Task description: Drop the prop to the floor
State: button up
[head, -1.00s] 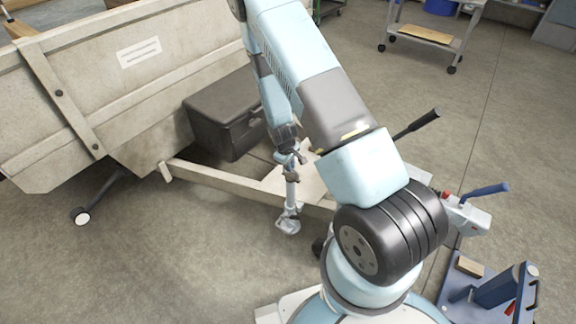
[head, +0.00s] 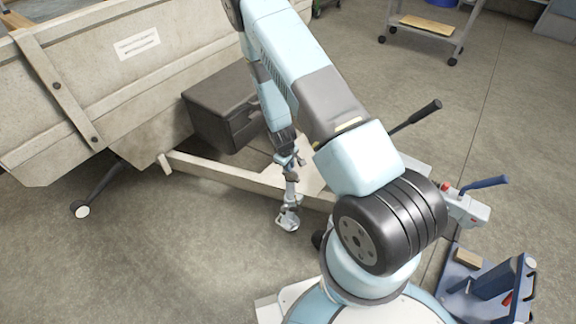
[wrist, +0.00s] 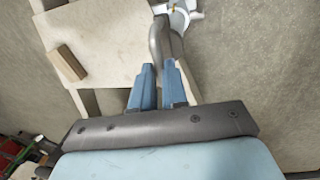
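The prop (head: 291,190) is a silver metal stand with a flat foot, beside the trailer's drawbar and in front of the dark box. In the head view its foot looks tilted and close to the floor; I cannot tell whether it touches. My gripper (head: 286,150) is at the prop's upper end, pointing down. In the wrist view, the two blue fingertips of my gripper (wrist: 158,75) are close together around a grey bent handle of the prop (wrist: 160,42). Part of the prop's pale foot shows at the top edge.
The trailer (head: 90,85) stands at left with its drawbar (head: 225,175) running right. A dark box (head: 222,110) sits behind the drawbar. A wooden block (wrist: 70,62) lies on a pale plate in the wrist view. A blue cart (head: 490,285) is at lower right. Floor in front is clear.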

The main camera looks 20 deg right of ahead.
jog(key=o, duration=0.5)
jog(key=shift+c, duration=0.2)
notch_tip(320, 180, up, 14)
jog(key=s+a, duration=0.1)
jog(key=a, duration=0.1)
jog(key=shift+s+a+f, duration=0.15)
jog(key=shift+s+f, duration=0.1)
jog(key=shift+s, duration=0.05)
